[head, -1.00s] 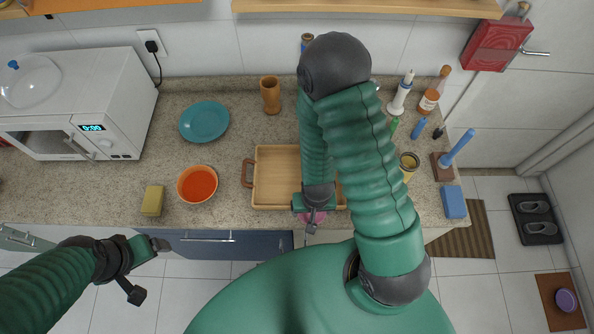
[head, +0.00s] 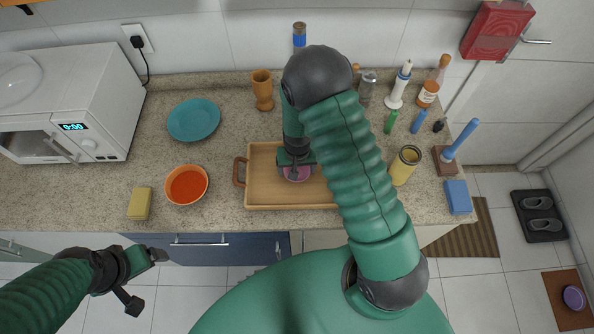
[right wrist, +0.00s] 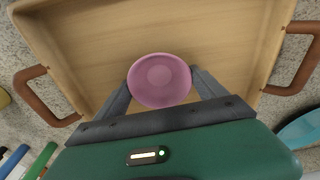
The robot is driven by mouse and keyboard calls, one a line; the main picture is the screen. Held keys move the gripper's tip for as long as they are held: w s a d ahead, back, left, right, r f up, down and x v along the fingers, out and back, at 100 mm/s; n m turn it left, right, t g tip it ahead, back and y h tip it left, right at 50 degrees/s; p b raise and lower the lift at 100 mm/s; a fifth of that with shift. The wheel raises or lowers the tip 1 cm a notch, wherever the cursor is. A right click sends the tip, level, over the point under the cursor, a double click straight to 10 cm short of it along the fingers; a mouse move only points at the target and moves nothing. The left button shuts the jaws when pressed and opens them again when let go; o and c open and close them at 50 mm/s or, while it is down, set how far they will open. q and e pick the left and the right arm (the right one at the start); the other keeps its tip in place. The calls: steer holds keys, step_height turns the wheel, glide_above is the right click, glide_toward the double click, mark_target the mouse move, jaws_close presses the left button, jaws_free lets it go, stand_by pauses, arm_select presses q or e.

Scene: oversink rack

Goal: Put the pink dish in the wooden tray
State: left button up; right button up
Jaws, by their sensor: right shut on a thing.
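The pink dish (head: 298,174) is a small round bowl, seen within the outline of the wooden tray (head: 256,188) and partly hidden by my right gripper (head: 297,166). In the right wrist view, the pink dish (right wrist: 160,80) sits between the two fingers of my right gripper (right wrist: 163,92), which is shut on it. The wooden tray (right wrist: 90,45) lies behind the dish there. I cannot tell whether the dish touches the tray floor. My left gripper (head: 158,255) hangs in front of the counter, far from the tray; its opening is unclear.
A red-orange bowl (head: 186,185), yellow sponge (head: 139,203) and teal plate (head: 194,120) are left of the tray. A wooden cup (head: 262,90) stands behind it. A yellow can (head: 404,165), bottles and brushes stand to its right. The tray floor looks otherwise empty.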

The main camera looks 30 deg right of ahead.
steer(key=shift+a, duration=0.4)
steer(key=o, duration=1.1)
steer(key=shift+a, duration=0.2)
steer(key=o, duration=0.4)
steer(key=shift+a, duration=0.2)
steer(key=shift+d, duration=0.3)
steer(key=shift+d+r, duration=0.15)
steer(key=shift+r, duration=0.05)
steer(key=shift+d+r, duration=0.1)
steer(key=shift+r, duration=0.3)
step_height(320, 180, up, 11)
steer(key=s+a+b, duration=0.1)
steer(key=a, duration=0.1)
steer(key=s+a+r+n+t, duration=0.2)
steer(key=s+a+r+n, duration=0.35)
steer(key=s, duration=0.45)
arm_select(q)
steer(key=f+b, duration=0.2)
steer(key=a+f+b, duration=0.1)
steer(key=f+b, duration=0.1)
steer(key=f, duration=0.1)
steer(key=shift+w+a, duration=0.1)
steer(key=shift+w, duration=0.1)
arm_select(e)
steer(key=shift+g+y, duration=0.3)
steer(key=x, duration=0.4)
steer(key=shift+a+f, duration=0.2)
steer(key=shift+a, duration=0.15)
